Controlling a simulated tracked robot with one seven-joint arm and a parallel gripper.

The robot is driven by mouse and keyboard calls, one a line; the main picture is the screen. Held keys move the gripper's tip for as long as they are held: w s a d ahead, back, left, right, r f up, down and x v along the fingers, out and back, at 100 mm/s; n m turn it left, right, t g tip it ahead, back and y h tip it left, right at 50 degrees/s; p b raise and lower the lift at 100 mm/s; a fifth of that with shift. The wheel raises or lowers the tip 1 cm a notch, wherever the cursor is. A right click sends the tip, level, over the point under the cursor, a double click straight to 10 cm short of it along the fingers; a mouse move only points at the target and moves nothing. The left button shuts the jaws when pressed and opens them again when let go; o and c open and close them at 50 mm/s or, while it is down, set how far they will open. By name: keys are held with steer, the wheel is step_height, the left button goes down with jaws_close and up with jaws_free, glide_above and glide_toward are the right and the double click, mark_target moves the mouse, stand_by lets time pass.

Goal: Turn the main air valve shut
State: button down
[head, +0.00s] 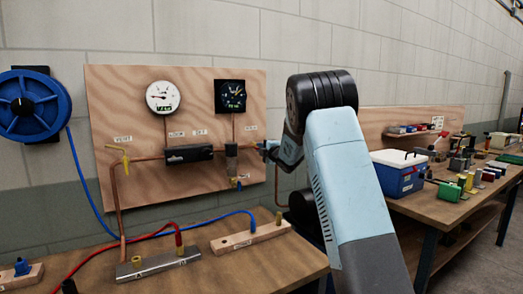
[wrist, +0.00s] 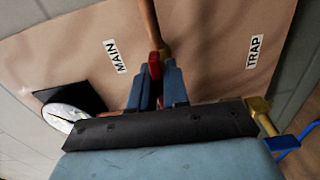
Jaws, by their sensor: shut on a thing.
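The main air valve shows in the wrist view as a brass body (wrist: 165,51) on a copper pipe (wrist: 149,20), beside a label reading MAIN (wrist: 114,56). Its red handle (wrist: 154,66) sits between the two blue fingers of my gripper (wrist: 156,84). My gripper is shut on this handle. The fingers and the dark palm hide much of the handle, so I cannot tell its full angle to the pipe. In the head view my gripper (head: 268,148) is at the right edge of the plywood board (head: 210,187), and the valve is mostly hidden behind it.
A TRAP label (wrist: 255,50) and a brass fitting with a blue handle (wrist: 284,143) are close by. Two gauges (head: 162,97) and a yellow vent handle (head: 118,150) are on the board. Hoses and a manifold (head: 158,265) lie on the bench below. A cooler (head: 398,176) stands at right.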

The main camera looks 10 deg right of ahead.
steer(key=m, duration=0.4)
steer(key=shift+d+f+m, duration=0.2)
steer(key=shift+f+m, duration=0.1)
steer(key=m, duration=0.4)
steer(key=shift+m, duration=0.3)
steer(key=m, duration=0.4)
steer(key=shift+a+m, duration=0.1)
steer(key=shift+m, duration=2)
steer(key=c, duration=1.3)
jaws_free()
steer(key=shift+o, duration=0.5)
steer(key=shift+a+r, duration=0.1)
steer(key=shift+r, duration=0.05)
